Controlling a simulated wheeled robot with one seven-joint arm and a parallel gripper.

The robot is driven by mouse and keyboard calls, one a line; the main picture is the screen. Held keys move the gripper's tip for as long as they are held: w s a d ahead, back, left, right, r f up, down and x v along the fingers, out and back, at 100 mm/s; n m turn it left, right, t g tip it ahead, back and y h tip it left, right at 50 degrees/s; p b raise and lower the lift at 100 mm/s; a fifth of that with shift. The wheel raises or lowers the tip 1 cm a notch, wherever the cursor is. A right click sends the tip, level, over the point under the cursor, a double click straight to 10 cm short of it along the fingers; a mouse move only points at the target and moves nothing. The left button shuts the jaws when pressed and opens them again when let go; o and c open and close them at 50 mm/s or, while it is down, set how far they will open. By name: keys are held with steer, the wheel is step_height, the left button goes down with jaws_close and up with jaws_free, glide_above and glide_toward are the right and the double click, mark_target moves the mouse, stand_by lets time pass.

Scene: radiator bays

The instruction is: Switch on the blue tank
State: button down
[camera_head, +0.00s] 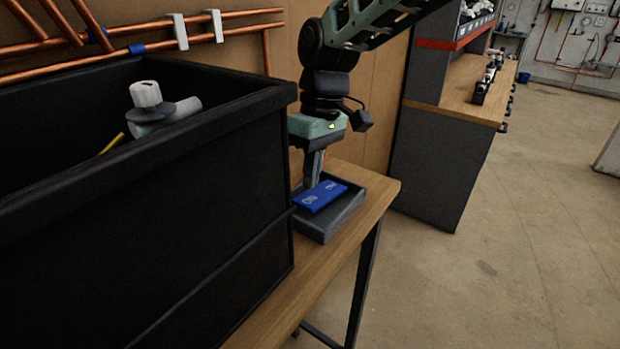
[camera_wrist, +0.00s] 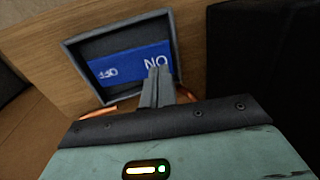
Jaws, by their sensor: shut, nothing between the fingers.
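A blue rocker plate (camera_head: 322,196) lies in a grey box-like housing (camera_head: 340,222) on the wooden bench. It carries the marks ON and OFF, with ON at its left end in the head view. In the wrist view the blue plate (camera_wrist: 128,66) shows both marks upside down. My gripper (camera_head: 313,182) points down at the plate from behind, shut and empty. In the wrist view its fingertips (camera_wrist: 157,70) overlap the plate close to the ON mark. I cannot tell whether they touch it or which end is lower. No blue tank is seen.
A large black bin (camera_head: 180,190) stands on the bench left of the housing and holds a white valve (camera_head: 148,97). Copper pipes (camera_head: 130,40) run along the wall behind. The wooden bench (camera_head: 300,300) ends just right of the housing; open floor (camera_head: 480,260) lies beyond.

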mark_target(305, 203)
steer(key=shift+s+a+f+p, duration=0.1)
steer(key=shift+f+p, duration=0.1)
steer(key=shift+f, duration=0.5)
steer(key=shift+s+a+f+p, duration=0.1)
steer(key=shift+f+p, duration=0.05)
steer(key=shift+f, duration=0.5)
steer(key=shift+s+a+f+t+h+b, duration=0.3)
steer(key=shift+s+f+t+h+b, duration=0.2)
steer(key=shift+t+h+b, duration=0.15)
steer(key=shift+s+a+f+t+h+b, duration=0.2)
steer(key=shift+f+t+h+b, duration=0.25)
steer(key=shift+t, duration=0.4)
steer(key=shift+f, duration=0.15)
step_height(305, 203, up, 8)
steer(key=b, duration=0.2)
steer(key=shift+s+a+f, duration=0.2)
steer(key=shift+s+a, duration=0.15)
steer(key=shift+s, duration=0.1)
